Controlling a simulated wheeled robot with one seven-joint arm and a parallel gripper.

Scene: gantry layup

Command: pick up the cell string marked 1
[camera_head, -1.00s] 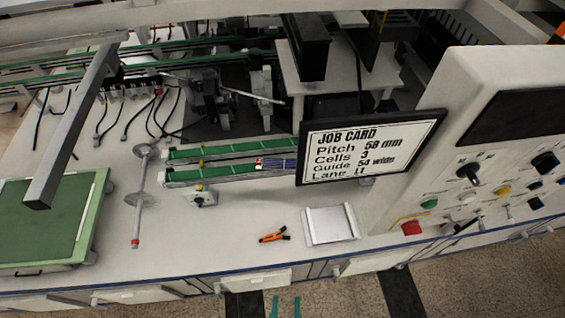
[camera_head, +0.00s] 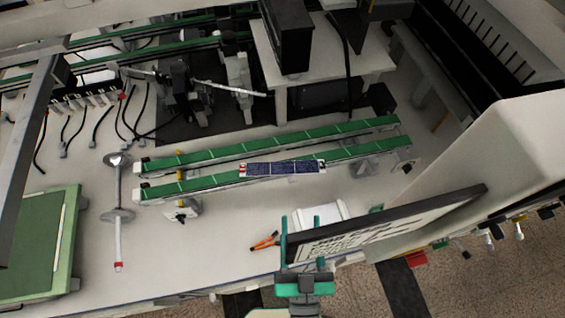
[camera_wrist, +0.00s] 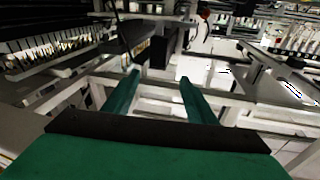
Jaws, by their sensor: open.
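A dark blue cell string (camera_head: 283,168) with pale, red-marked ends lies along the nearer of two green conveyor rails, near its middle. Its number is too small to read. My gripper (camera_head: 301,222) shows green fingers at the bottom centre of the head view, below the string in the picture and well apart from it. The fingers overlap the left end of the job card in the picture. In the wrist view my gripper (camera_wrist: 158,78) is open, with nothing between its fingers; the cell string cannot be made out there.
Orange-handled pliers (camera_head: 265,241) and a white tray (camera_head: 322,215) lie on the bench. A green panel (camera_head: 38,245) and a metal stand (camera_head: 117,190) are at left. Open bench lies below the rails.

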